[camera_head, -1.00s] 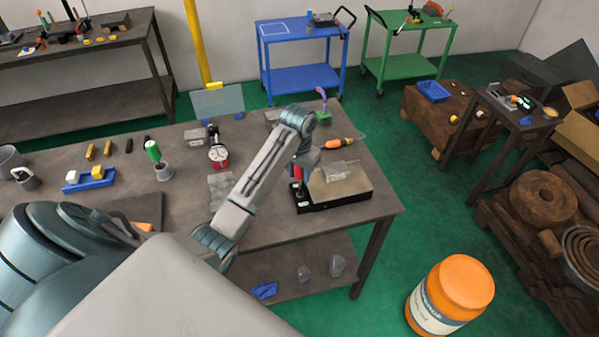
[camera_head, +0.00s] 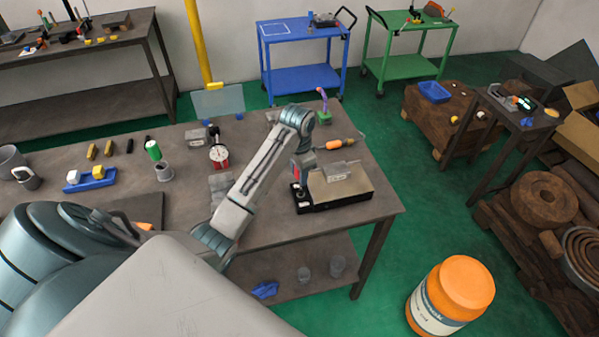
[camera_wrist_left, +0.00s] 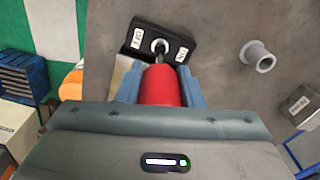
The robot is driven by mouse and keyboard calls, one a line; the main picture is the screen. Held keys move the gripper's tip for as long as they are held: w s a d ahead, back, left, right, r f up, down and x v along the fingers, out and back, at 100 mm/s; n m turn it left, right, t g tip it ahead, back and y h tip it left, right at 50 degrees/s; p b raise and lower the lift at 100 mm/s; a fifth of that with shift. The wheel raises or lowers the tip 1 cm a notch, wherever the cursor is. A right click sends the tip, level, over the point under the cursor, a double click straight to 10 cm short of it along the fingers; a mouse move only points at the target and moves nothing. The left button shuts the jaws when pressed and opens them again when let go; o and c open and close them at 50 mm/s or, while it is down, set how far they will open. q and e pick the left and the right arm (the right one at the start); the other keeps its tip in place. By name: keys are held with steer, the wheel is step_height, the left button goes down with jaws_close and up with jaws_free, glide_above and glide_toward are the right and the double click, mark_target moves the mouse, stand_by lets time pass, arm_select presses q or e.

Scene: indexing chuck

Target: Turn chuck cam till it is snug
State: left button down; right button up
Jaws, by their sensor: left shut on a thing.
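My left gripper (camera_head: 301,181) is shut on the red handle (camera_wrist_left: 161,86) of a key, between its two blue fingers. In the left wrist view the key's dark shaft runs to the round cam socket (camera_wrist_left: 160,46). The socket sits in a black panel (camera_wrist_left: 143,32) with OFF and ON labels. The tip looks at or in the socket; its depth cannot be told. The chuck (camera_head: 340,203) is a black base with a beige top on the right part of the bench. My gripper stands over its left end. My right gripper is not in view.
An orange-handled tool (camera_head: 335,145) lies behind the chuck. A red dial gauge (camera_head: 219,156) stands left of my forearm. A grey flanged bush (camera_wrist_left: 257,57) stands on the bench in the left wrist view. The bench's right edge is close to the chuck.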

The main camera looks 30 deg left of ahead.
arm_select(q)
steer(key=shift+m, duration=0.4)
steer(key=shift+a+m, duration=0.15)
steer(key=shift+m, duration=1.55)
steer(key=m, duration=0.3)
steer(key=shift+w, duration=0.1)
steer(key=shift+m, duration=0.3)
